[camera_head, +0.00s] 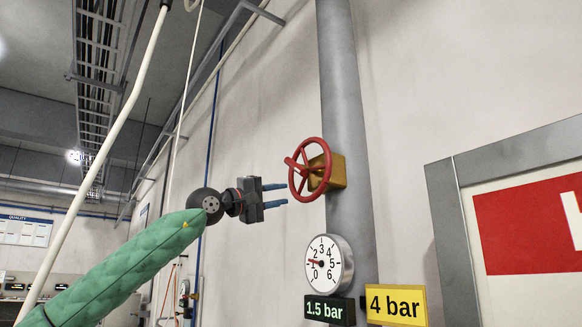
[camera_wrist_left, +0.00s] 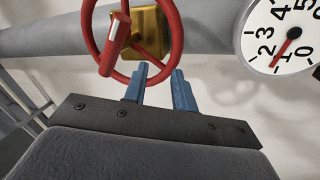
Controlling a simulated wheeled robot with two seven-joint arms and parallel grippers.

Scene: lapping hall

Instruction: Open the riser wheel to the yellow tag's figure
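The red riser wheel (camera_head: 309,169) sits on a brass valve body (camera_head: 338,171) on the grey riser pipe (camera_head: 346,90). Its handle knob (camera_head: 292,163) sticks out at the upper left of the rim. The yellow tag (camera_head: 396,304) reads 4 bar. The round gauge (camera_head: 328,264) has its red needle between 1 and 2, and the dark display (camera_head: 329,309) reads 1.5 bar. My left gripper (camera_head: 286,193) is open, its blue fingers apart and pointing at the wheel's near rim. In the left wrist view, the fingertips (camera_wrist_left: 160,73) are at the red rim (camera_wrist_left: 176,40); contact is unclear.
A grey-framed board (camera_head: 445,215) with a red panel stands on the wall at the right. Pale and blue pipes (camera_head: 209,150) run along the wall at the left. The wall between the pipes and the riser is bare.

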